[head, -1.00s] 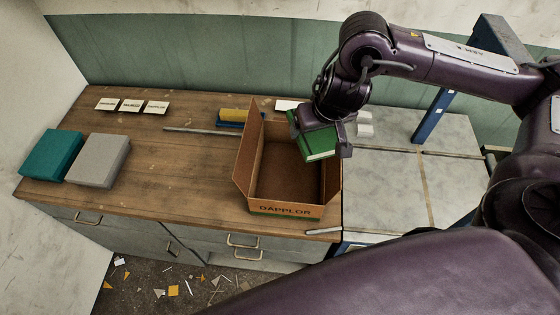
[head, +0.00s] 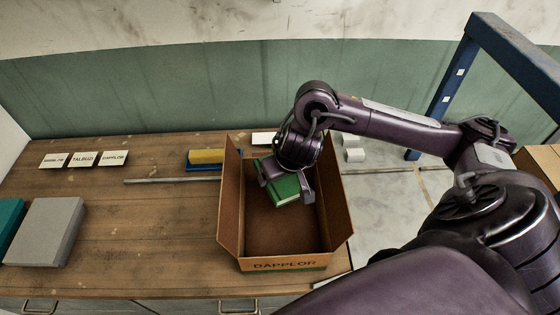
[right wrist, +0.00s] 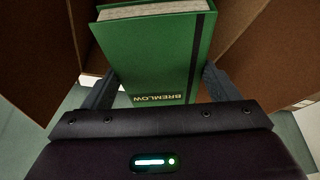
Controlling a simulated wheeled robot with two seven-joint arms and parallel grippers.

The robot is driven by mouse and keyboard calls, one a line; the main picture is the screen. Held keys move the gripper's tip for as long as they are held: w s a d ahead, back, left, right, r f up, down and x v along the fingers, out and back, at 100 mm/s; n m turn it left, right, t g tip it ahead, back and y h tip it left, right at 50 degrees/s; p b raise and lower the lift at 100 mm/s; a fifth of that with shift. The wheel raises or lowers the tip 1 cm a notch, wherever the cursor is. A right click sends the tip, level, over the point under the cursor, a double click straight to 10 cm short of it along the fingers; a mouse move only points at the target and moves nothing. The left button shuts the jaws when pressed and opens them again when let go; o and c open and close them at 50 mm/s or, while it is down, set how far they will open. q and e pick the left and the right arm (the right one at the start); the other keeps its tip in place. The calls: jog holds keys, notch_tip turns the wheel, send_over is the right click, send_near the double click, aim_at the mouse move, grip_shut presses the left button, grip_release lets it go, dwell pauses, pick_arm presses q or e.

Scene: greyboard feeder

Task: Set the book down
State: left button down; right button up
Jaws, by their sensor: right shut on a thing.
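My right gripper (head: 288,190) is shut on a green book (head: 281,180) and holds it over the open top of a brown cardboard box (head: 228,208) marked DAPPLOR. In the right wrist view the green book (right wrist: 150,55) lies between the two fingers of the gripper (right wrist: 155,92), with a dark strap, pale page edges and the word BREMLOW. Brown box walls (right wrist: 62,45) show around it. I cannot tell whether the book touches the box floor. My left gripper is not in view.
The box stands on a wooden bench (head: 150,215). A grey block (head: 45,232) and a teal block (head: 10,222) lie at left. Small white cards (head: 83,159), a metal rod (head: 170,180) and a yellow-and-blue item (head: 205,157) lie toward the back. A blue frame (head: 455,85) stands at right.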

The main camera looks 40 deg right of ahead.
notch_tip(320, 180, down, 11)
jog(key=b, duration=0.4)
jog(key=shift+b, duration=0.35)
pick_arm(q)
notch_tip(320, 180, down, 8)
jog(key=b, duration=0.1)
jog(key=shift+b, duration=0.4)
pick_arm(e)
jog(key=shift+f, duration=2.6)
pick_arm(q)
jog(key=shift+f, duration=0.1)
pick_arm(e)
jog(key=shift+s, duration=0.1)
jog(key=o, duration=1.1)
jog(key=shift+f, duration=0.1)
jog(key=shift+c, duration=0.2)
pick_arm(q)
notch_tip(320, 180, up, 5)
jog(key=p, duration=0.4)
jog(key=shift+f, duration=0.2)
pick_arm(e)
jog(key=v, duration=1.2)
pick_arm(q)
jog(key=shift+p, duration=0.3)
pick_arm(e)
jog(key=shift+r, duration=0.25)
